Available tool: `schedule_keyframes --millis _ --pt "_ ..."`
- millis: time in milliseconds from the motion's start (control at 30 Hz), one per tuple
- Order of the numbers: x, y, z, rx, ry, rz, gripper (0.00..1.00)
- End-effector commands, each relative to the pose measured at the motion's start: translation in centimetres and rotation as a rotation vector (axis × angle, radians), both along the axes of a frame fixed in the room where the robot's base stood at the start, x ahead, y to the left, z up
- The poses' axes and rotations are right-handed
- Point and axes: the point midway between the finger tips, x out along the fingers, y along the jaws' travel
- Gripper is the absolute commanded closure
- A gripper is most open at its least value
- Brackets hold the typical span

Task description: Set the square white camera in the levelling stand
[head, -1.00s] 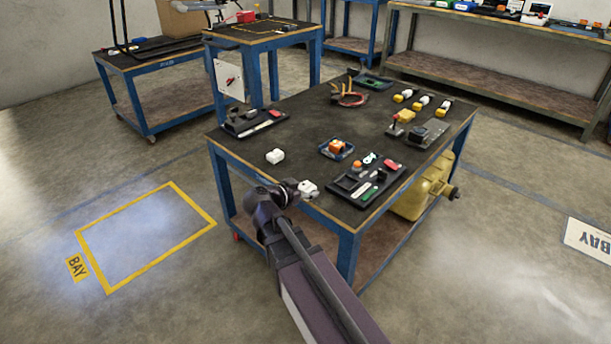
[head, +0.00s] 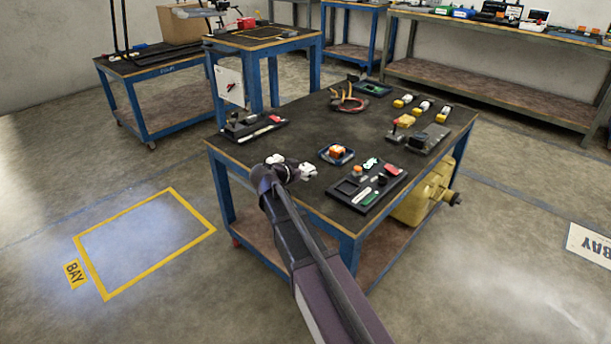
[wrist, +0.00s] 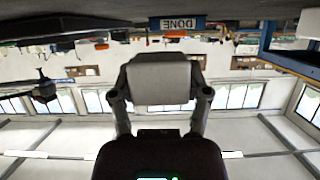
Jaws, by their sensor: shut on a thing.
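My gripper (head: 298,171) is over the near left part of the dark-topped table. It is shut on a white, squarish block, the square white camera (head: 309,171), which also shows between both fingers in the wrist view (wrist: 160,80). Another small white block (head: 275,158) sits just behind my gripper, partly hidden by it. I cannot tell for sure which thing is the levelling stand. A black tray with a dark upright device (head: 250,124) lies at the table's left back corner.
A black sorting tray (head: 367,187) with small parts and a blue dish (head: 337,155) with an orange block lie to the right. Pliers (head: 348,103), yellow-white blocks (head: 421,107) and a dark device (head: 428,139) are farther back. Bare tabletop lies between the left tray and the blue dish.

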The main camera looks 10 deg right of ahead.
Motion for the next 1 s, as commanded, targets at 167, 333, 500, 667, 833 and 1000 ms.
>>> schedule_keyframes --millis 167,333,500,667,833,1000 --pt "0.2 -0.1 0.0 0.0 0.0 0.0 0.87" --pt "0.2 0.0 0.0 0.0 0.0 0.0 0.87" --pt "0.9 -0.1 -0.1 0.0 0.0 0.0 0.87" --pt "2.8 -0.4 -0.3 0.0 0.0 -0.001 0.87" --pt "2.8 -0.5 -2.1 0.0 0.0 0.0 0.87" --pt "2.8 -0.5 -3.2 0.0 0.0 0.0 0.87"
